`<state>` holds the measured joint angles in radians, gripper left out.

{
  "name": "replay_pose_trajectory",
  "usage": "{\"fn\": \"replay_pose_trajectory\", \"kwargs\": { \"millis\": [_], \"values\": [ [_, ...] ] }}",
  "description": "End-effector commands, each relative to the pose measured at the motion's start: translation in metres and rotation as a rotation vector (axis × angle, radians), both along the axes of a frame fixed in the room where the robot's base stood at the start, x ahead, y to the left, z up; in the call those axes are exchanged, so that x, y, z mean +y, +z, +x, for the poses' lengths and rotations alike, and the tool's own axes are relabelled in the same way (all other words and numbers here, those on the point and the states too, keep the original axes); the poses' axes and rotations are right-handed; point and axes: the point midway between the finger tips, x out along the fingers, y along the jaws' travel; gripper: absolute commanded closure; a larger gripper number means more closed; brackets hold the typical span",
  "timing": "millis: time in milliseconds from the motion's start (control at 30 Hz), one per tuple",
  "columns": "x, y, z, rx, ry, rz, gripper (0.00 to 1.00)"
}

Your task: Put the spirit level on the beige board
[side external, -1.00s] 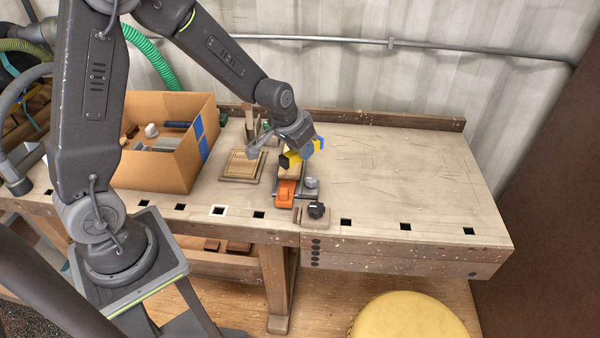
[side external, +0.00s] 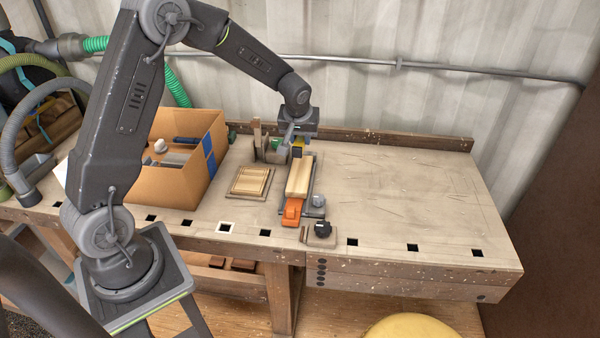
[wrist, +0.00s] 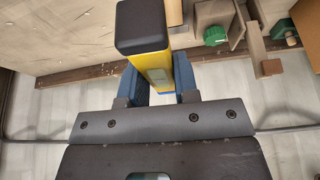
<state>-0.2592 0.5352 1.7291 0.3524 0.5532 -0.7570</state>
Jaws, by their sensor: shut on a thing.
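The spirit level (wrist: 151,62) is yellow with a black end cap. In the wrist view it sits between the blue fingers of my gripper (wrist: 151,85), which is shut on it. In the side view my gripper (side external: 297,138) is near the back of the bench, and only a small yellow and black part of the level (side external: 298,150) shows below it. The beige board (side external: 250,182) is a flat, grooved panel lying on the bench, to the front left of my gripper and apart from it. Its top is bare.
A light wood block (side external: 299,177) lies in an orange-ended clamp (side external: 292,212) just in front of my gripper. A cardboard box (side external: 172,185) with tools stands at left. A wooden rack (side external: 262,150) stands beside my gripper. The bench's right half is clear.

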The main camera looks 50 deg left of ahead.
Motion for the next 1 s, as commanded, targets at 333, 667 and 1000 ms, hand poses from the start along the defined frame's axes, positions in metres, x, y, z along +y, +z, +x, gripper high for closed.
{"fn": "replay_pose_trajectory", "kwargs": {
  "millis": [333, 667, 1000],
  "values": [
    [0.007, -0.051, 0.002, 0.003, 0.04, -0.002, 0.98],
    [0.006, -0.082, 0.002, 0.003, 0.038, -0.002, 0.98],
    [0.006, -0.099, 0.002, -0.001, 0.039, -0.003, 0.98]
  ]
}}
